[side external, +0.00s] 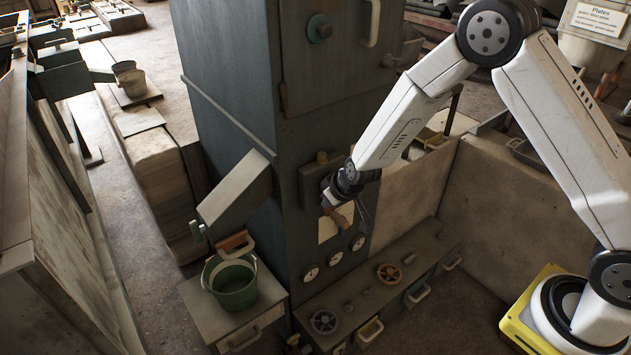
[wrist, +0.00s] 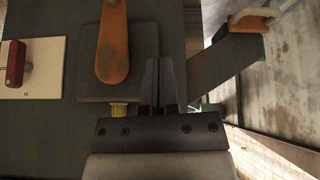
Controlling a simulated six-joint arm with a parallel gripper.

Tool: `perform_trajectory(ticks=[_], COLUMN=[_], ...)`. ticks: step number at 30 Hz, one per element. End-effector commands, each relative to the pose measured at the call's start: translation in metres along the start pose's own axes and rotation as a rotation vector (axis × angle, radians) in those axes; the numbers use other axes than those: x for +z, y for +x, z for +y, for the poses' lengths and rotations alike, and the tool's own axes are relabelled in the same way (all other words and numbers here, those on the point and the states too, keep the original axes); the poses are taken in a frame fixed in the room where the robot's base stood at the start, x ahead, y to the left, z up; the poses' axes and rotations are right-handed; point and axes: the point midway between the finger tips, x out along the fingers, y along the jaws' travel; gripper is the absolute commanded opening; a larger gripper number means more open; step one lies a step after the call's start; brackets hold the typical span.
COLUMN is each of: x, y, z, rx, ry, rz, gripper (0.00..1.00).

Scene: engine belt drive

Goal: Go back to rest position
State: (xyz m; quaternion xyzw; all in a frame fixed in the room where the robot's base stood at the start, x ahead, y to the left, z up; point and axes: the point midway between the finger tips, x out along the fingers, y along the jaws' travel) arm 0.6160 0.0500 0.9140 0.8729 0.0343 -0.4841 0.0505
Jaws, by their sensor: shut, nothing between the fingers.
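My gripper (wrist: 163,75) is shut and empty, its two dark fingers close together in the wrist view. In the wrist view, an orange lever handle (wrist: 113,45) on a dark square box (wrist: 146,70) is just left of the fingers. I cannot tell whether the fingers touch the box. The fingertips are hard to make out there.
The dark cabinet (side external: 235,75) stands beside my arm. A green bucket (side external: 233,285) stands on a small table at left. A red switch (wrist: 15,62) is left in the wrist view. Open floor lies between console and base.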

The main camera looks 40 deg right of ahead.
Motion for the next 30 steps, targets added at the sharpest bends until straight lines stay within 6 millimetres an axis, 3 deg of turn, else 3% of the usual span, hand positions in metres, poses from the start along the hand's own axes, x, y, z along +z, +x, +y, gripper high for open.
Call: perform_trajectory(ticks=[11,24,30], x=[0.026,0.091,0.119], y=[-0.091,-0.184,-0.211], z=[0.012,0.026,0.030], rx=[-0.043,-0.034,-0.018], ry=[0.046,0.098,0.115], rz=[-0.108,-0.251,-0.303], gripper=[0.00,0.00,0.00])
